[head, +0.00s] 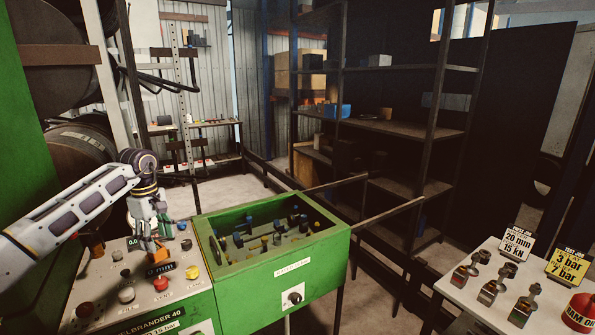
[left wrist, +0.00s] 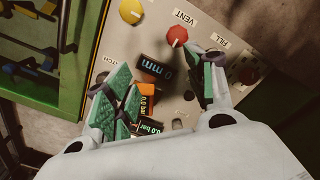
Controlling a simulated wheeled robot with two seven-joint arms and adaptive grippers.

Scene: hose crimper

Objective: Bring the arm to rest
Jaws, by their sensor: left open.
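My left arm (head: 75,208) reaches in from the left in the head view. Its gripper (head: 157,238) points down over the grey control panel (head: 192,302). In the left wrist view the green-padded fingers of the left gripper (left wrist: 163,88) are spread apart, with nothing held between them. The panel and a dark "0 mm" display (left wrist: 156,73) show behind the fingers. I cannot tell how close the fingertips are to the panel. My right gripper is in neither view.
The panel bears a red button (left wrist: 177,35), a yellow button (left wrist: 131,11) and several knobs. A green open box (head: 318,268) holding small parts adjoins the panel's right side. A white table (head: 483,318) with metal fittings stands at right. Dark shelving (head: 405,128) stands behind.

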